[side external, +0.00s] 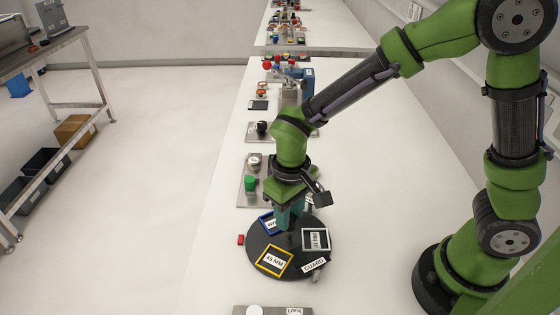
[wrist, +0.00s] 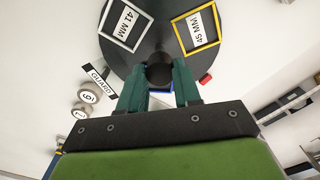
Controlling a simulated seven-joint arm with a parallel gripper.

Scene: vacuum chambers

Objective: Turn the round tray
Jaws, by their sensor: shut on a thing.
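The round tray (side external: 258,240) is a black disc lying on the white bench. It carries a yellow frame marked 45 MM (side external: 273,261), a white or grey frame marked 41 MM (side external: 316,240), and a blue frame (side external: 267,223) partly hidden by my gripper. In the wrist view the tray (wrist: 157,30) fills the top middle. My gripper (side external: 289,221) points down over the tray's middle. In the wrist view its teal fingers (wrist: 160,78) are closed around a dark round knob (wrist: 159,70) on the tray. The knob's lower part is hidden.
A GUARD label (side external: 314,265) sits at the tray's right front edge. A small red block (side external: 240,240) is just left of the tray. Metal weights (wrist: 86,97) stand beside it. A plate with a green knob (side external: 250,184) stands behind; another plate (side external: 255,310) lies in front.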

